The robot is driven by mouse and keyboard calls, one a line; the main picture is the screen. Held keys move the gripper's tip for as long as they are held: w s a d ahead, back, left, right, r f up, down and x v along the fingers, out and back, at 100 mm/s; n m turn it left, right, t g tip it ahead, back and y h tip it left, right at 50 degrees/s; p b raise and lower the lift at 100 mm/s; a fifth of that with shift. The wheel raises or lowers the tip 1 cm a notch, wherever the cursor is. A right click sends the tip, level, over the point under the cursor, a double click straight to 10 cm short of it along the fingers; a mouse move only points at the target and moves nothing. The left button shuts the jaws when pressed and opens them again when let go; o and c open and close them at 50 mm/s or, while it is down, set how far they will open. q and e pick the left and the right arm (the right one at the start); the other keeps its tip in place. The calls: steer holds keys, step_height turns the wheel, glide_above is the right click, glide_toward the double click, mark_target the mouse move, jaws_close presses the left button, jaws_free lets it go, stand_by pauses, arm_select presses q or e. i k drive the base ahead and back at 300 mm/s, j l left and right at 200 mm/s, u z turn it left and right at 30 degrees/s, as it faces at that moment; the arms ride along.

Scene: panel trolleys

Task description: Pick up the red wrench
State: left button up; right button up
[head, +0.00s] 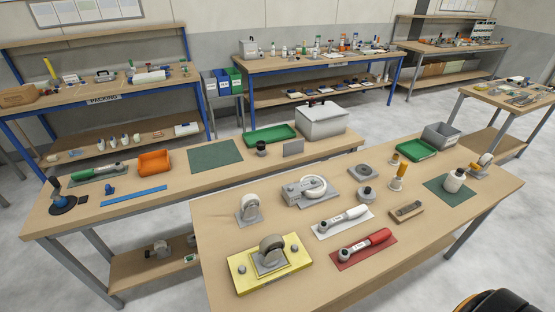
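The red wrench (367,245) lies on a dark red mat (381,254) near the front right edge of the nearest wooden table (225,215). It has a red handle pointing right and a dark round head at its left end, with a small pale label between. A similar white-handled tool (343,219) lies on a white mat just behind it. Neither of my grippers shows in the head view.
A yellow plate with a caster wheel (270,262) stands left of the red wrench. A wooden block (406,211) lies to its right. Castors, a green tray (416,150) and a grey bin (441,135) stand farther back.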

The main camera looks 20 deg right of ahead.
mark_target(345, 254)
steer(key=i+j+z, duration=0.15)
steer(key=z, duration=0.8)
